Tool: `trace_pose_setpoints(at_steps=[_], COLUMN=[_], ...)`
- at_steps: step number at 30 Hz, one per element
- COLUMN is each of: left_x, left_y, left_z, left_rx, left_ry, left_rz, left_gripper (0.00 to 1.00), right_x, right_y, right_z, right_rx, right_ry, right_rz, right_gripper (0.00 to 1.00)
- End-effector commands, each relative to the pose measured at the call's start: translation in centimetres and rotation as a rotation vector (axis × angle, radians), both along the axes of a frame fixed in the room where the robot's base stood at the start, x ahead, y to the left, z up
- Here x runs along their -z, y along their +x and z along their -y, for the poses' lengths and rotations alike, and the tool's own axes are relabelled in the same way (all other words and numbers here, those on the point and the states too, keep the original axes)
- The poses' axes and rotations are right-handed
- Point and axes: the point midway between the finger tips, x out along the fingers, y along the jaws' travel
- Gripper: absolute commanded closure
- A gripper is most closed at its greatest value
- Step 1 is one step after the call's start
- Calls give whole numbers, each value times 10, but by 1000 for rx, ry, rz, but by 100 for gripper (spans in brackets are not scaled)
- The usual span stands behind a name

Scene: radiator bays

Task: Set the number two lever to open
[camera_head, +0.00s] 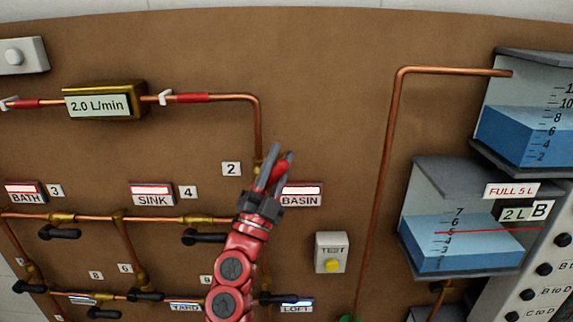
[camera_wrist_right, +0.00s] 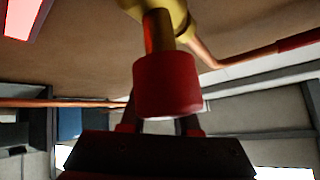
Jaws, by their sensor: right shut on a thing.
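The number 2 tag (camera_head: 231,169) is on the brown board, beside a vertical copper pipe with a brass valve (camera_head: 258,167). The number two lever (camera_head: 279,171) has a red end and shows between the fingers of my right gripper (camera_head: 277,158). In the right wrist view the lever's red grip (camera_wrist_right: 167,85) fills the middle, with the brass valve body (camera_wrist_right: 158,8) behind it. My right gripper is shut on this lever. The fingers hide part of the lever, so I cannot tell its exact angle. My left gripper is not in view.
A flow meter (camera_head: 99,103) reads 2.0 L/min. Several black levers, such as one below SINK (camera_head: 203,238), sit around my right arm. The BASIN label (camera_head: 301,194) is just right of the gripper. A TEST button box (camera_head: 331,253) and water tanks (camera_head: 465,225) stand farther right.

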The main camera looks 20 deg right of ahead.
Motion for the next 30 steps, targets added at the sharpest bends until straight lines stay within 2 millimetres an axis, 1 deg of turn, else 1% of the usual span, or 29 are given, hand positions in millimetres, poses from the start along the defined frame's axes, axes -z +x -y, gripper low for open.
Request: trace_pose_setpoints(at_steps=[7, 16, 24, 30], left_x=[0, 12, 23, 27], left_y=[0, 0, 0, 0], left_z=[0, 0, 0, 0], left_rx=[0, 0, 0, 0], left_ry=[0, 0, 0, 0], left_rz=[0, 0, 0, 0], left_gripper=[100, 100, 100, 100], right_x=[-7, -11, -11, -12], right_y=[4, 8, 12, 13], right_z=[-13, -30, -42, -45], right_rx=[2, 3, -1, 0], right_ry=[-227, -469, -612, -663], right_rz=[-67, -135, -178, -192], right_gripper=[100, 100, 100, 100])
